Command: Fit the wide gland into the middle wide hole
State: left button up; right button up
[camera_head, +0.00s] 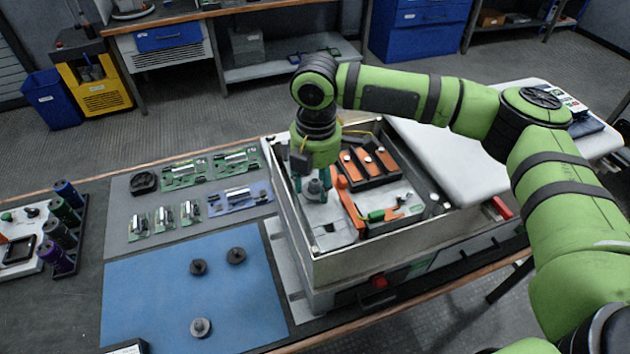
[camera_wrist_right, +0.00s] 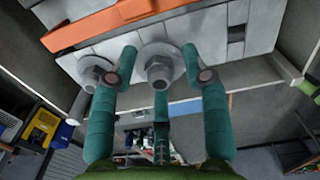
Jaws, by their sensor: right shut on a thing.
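My right gripper (camera_head: 315,188) reaches down inside the left end of the open capacitor box (camera_head: 372,260). Its teal fingers (camera_wrist_right: 160,72) are shut on a grey gland with a round flange and hex body (camera_wrist_right: 160,62), taken to be the wide gland. In the right wrist view the gland's flange is up against the light grey panel (camera_wrist_right: 205,35); I cannot tell whether it is seated. A second grey gland (camera_wrist_right: 95,72) sits at the panel beside it, partly behind a finger. The middle wide hole cannot be made out. My left gripper is not in view.
Three more glands lie on the blue mat (camera_head: 150,300): two dark ones (camera_head: 198,267) (camera_head: 236,256) and a greyer one (camera_head: 200,327). The box holds orange bars (camera_head: 350,208) and a green-handled part (camera_head: 377,215). Circuit boards (camera_head: 240,197) lie left; a white lid (camera_head: 470,170) lies right.

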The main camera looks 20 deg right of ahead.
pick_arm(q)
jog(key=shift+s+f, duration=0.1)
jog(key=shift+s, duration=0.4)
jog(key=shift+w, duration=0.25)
pick_arm(e)
jog(key=shift+f, duration=0.5)
jog(key=shift+s+f, duration=0.1)
jog(key=shift+f, duration=0.35)
jog(key=o, duration=1.1)
jog(key=shift+f, duration=0.15)
jog(key=shift+o, duration=0.2)
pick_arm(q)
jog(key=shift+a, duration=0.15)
